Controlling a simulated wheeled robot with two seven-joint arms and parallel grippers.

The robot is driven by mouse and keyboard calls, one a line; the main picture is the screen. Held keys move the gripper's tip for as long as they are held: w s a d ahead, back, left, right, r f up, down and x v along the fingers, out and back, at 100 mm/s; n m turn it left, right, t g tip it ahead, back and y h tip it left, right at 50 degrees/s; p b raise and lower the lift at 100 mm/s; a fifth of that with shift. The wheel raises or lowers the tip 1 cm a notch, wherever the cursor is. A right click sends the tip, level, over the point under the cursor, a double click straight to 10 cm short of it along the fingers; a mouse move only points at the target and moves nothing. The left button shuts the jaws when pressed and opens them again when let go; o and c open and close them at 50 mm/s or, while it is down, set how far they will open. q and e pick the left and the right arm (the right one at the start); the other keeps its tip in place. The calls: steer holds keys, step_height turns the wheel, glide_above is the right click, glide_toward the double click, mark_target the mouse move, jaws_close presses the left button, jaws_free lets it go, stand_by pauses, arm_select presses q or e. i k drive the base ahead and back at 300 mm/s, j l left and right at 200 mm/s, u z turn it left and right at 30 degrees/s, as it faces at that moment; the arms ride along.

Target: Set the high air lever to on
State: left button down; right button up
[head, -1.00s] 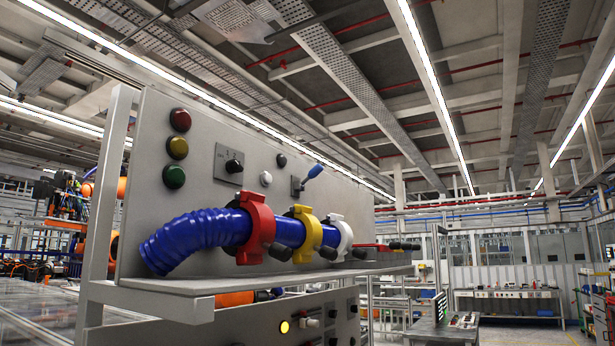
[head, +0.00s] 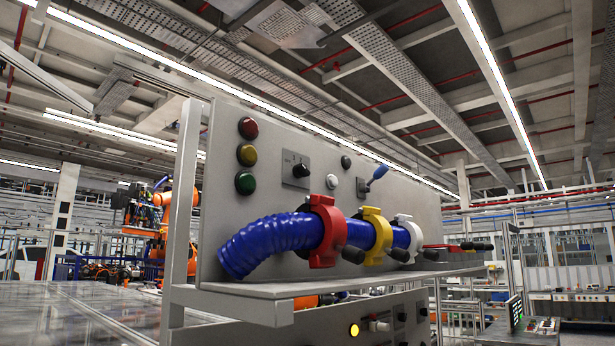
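A grey drive unit panel (head: 222,190) stands at the centre of the head view, seen from an angle. A lever with a blue handle (head: 379,172) sits on a small grey plate on the panel's upper right part; its handle tilts up and to the right. I cannot tell from here whether this is the high air lever or which position is on. A red lever handle (head: 440,246) lies about level at the panel's lower right, beside the clamps. Neither of my grippers is in view.
A blue corrugated hose (head: 262,243) runs along a shelf (head: 262,290) through red (head: 327,231), yellow (head: 377,235) and white (head: 410,237) clamps.

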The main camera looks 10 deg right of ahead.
mark_target(383, 168)
steer(key=l+u, duration=1.2)
steer(key=k+l+u, duration=0.1)
steer(key=l, duration=0.35)
steer(key=k+l+u, duration=0.15)
steer(key=l, duration=0.25)
steer(key=k+l+u, duration=0.1)
steer(key=l, duration=0.35)
steer(key=k+l+u, duration=0.15)
steer(key=l, duration=0.25)
steer(key=k+l+u, duration=0.1)
steer(key=k+l, duration=0.15)
steer(key=l, duration=0.15)
steer(key=k+l, duration=0.2)
steer(key=l, duration=0.15)
steer(key=k+l, duration=0.15)
steer(key=l, duration=0.25)
steer(key=k+l, duration=0.2)
steer(key=l, duration=0.15)
steer(key=k+l, duration=0.15)
steer(key=l, duration=0.25)
steer(key=k+l, duration=0.2)
steer(key=l, duration=0.15)
